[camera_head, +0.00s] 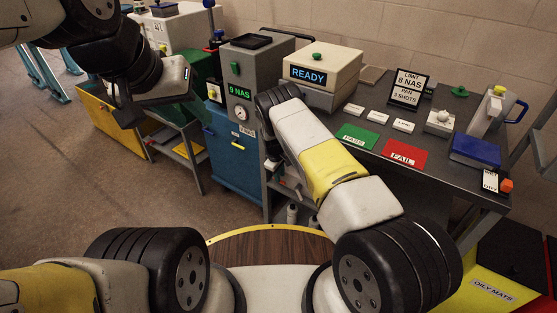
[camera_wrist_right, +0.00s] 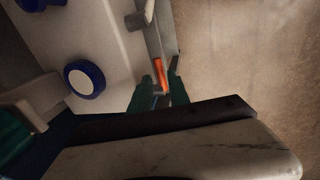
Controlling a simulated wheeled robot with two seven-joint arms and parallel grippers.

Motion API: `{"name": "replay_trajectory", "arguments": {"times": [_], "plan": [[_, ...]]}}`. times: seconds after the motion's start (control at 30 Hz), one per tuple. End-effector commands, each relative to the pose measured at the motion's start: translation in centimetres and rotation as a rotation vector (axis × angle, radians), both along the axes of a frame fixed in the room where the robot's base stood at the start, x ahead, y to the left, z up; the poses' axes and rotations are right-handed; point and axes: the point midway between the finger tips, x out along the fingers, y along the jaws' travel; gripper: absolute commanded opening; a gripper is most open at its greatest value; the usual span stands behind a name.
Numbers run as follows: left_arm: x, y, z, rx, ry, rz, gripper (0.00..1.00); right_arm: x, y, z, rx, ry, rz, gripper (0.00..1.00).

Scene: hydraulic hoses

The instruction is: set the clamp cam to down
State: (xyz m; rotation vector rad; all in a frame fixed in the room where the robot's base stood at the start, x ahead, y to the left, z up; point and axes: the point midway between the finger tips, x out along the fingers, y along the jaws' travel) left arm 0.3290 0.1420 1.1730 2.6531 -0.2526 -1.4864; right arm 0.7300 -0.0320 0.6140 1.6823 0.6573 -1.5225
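I cannot identify the clamp cam for certain. In the right wrist view, an orange piece (camera_wrist_right: 160,74) shows between the dark green fingertips of my right gripper (camera_wrist_right: 161,85), beside a pale housing (camera_wrist_right: 112,52) with a round blue-rimmed knob (camera_wrist_right: 86,79). The fingers stand apart; whether either touches the orange piece is unclear. In the head view, my right forearm reaches up and left, and its fingertips are hidden. My left gripper (camera_head: 190,98) hangs at the upper left, near the green and blue cabinets; its finger opening is unclear.
The grey bench (camera_head: 370,118) holds a beige READY box (camera_head: 322,72), a green PASS card (camera_head: 357,137), a red FAIL card (camera_head: 404,153), a sign (camera_head: 409,87) and a jug (camera_head: 490,112). Open floor lies far left.

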Motion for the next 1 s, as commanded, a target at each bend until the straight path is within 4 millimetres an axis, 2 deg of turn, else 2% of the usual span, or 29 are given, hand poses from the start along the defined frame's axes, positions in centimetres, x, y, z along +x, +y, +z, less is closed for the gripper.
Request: {"name": "replay_trajectory", "arguments": {"times": [0.03,0.2,0.53,0.67,1.0], "plan": [[0.0,0.0,0.0,0.0,0.0,0.0,0.36,0.1,-0.1,-0.9,-0.001,0.001,0.0,0.22],[0.0,0.0,0.0,0.0,0.0,0.0,0.36,0.4,-0.3,-2.4,-0.001,-0.001,0.002,0.22],[0.0,0.0,0.0,0.0,0.0,0.0,0.36,0.5,-0.3,-2.8,-0.001,-0.001,0.002,0.22],[0.0,0.0,0.0,0.0,0.0,0.0,0.36,0.5,-0.3,-2.8,-0.001,-0.001,0.002,0.0],[0.0,0.0,0.0,0.0,0.0,0.0,0.36,0.4,-0.4,-2.9,0.012,-0.009,0.001,0.0]]}}
